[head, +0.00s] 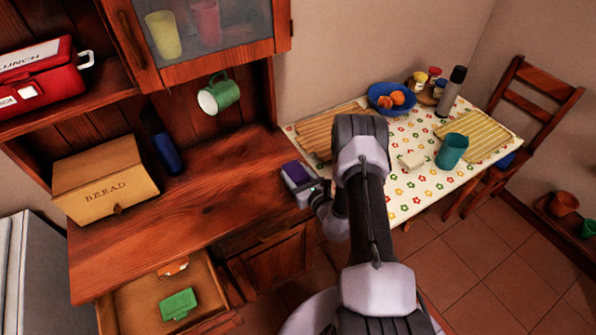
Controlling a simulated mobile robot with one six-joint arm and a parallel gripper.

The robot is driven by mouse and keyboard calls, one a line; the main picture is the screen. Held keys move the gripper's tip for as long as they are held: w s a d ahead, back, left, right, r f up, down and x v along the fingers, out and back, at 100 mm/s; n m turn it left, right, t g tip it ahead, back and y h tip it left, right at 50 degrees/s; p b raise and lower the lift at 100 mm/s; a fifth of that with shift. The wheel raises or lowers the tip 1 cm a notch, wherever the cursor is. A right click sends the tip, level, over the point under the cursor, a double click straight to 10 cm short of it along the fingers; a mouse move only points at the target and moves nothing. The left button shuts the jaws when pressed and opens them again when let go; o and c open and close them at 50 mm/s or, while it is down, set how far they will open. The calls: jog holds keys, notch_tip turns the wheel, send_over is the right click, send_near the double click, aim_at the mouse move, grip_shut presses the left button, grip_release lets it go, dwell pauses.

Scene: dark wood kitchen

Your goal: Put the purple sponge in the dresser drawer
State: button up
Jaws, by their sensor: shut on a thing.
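The purple sponge (296,172) is at the right end of the wooden dresser top (220,190), in the head view. My gripper (303,183) is shut on it, at the end of my arm. Whether the sponge touches the wood is hard to tell. The dresser drawer (136,307) at the lower left is pulled open. A green item (178,304) and an orange item (173,266) lie inside it.
A bread box (106,180) and a dark blue object (167,154) stand at the dresser's back. A green mug (220,93) hangs above. A flowered table (405,205) with a teal cup (452,151) and blue bowl (391,96) stands right. The dresser top's middle is clear.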

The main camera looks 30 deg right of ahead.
jog(key=shift+w+a+f, duration=0.1)
jog(key=shift+w+a, duration=0.15)
jog(key=shift+a, duration=0.3)
jog(key=shift+f, duration=0.15)
jog(key=o, duration=1.2)
jog(key=shift+s+d, duration=0.1)
jog(key=shift+d, duration=0.1)
jog(key=shift+o, duration=1)
jog(key=shift+a, duration=0.1)
jog(key=shift+r, duration=0.2)
